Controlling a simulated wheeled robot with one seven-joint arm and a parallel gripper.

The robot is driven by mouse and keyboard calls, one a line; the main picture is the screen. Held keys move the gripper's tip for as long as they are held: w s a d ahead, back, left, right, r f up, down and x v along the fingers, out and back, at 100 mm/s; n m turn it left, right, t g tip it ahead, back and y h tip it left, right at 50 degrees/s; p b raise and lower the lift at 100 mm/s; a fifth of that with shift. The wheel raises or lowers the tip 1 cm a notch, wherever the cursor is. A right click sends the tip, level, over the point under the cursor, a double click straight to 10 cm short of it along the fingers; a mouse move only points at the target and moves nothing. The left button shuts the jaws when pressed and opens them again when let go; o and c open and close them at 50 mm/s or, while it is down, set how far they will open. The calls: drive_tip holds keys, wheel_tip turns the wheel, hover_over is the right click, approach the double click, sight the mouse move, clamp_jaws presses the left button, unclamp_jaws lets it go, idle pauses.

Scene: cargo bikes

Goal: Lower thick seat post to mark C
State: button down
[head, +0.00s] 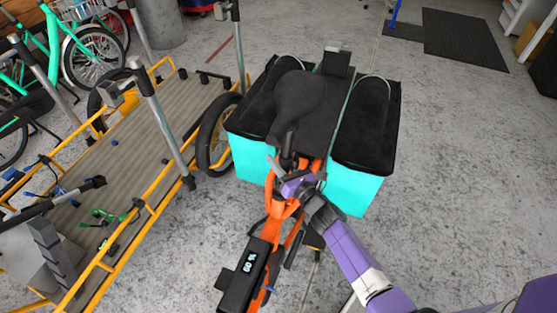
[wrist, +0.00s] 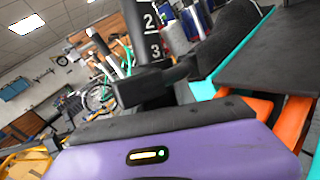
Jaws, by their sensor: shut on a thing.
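The orange cargo bike (head: 279,208) stands in the middle of the head view with its black saddle (head: 300,95) raised above the rack. The black seat post (head: 288,142) runs down from the saddle into the orange frame. In the wrist view a thick black post (wrist: 146,30) carries white marks 2 and 3; no C shows. My purple gripper (head: 292,184) is at the foot of the seat post. It is shut on a small part there, apparently the seat clamp lever (head: 273,164); the grip itself is mostly hidden.
Turquoise panniers with black lids (head: 362,135) flank the rack closely. A yellow-railed cargo platform (head: 125,135) with grey posts stands at left.

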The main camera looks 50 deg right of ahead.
idle(0.8)
drive_tip(key=f+b, duration=0.2)
drive_tip(key=b, duration=0.1)
drive_tip(key=shift+s+a+f+b, duration=0.2)
drive_tip(key=shift+a+f+b, duration=0.1)
drive_tip(key=shift+a, duration=0.1)
drive_tip(key=c, duration=1)
unclamp_jaws()
drive_tip(key=shift+r, duration=0.1)
drive_tip(key=shift+c, duration=0.2)
drive_tip(key=b+v, duration=0.1)
drive_tip(key=v, duration=0.6)
drive_tip(key=shift+s, duration=0.35)
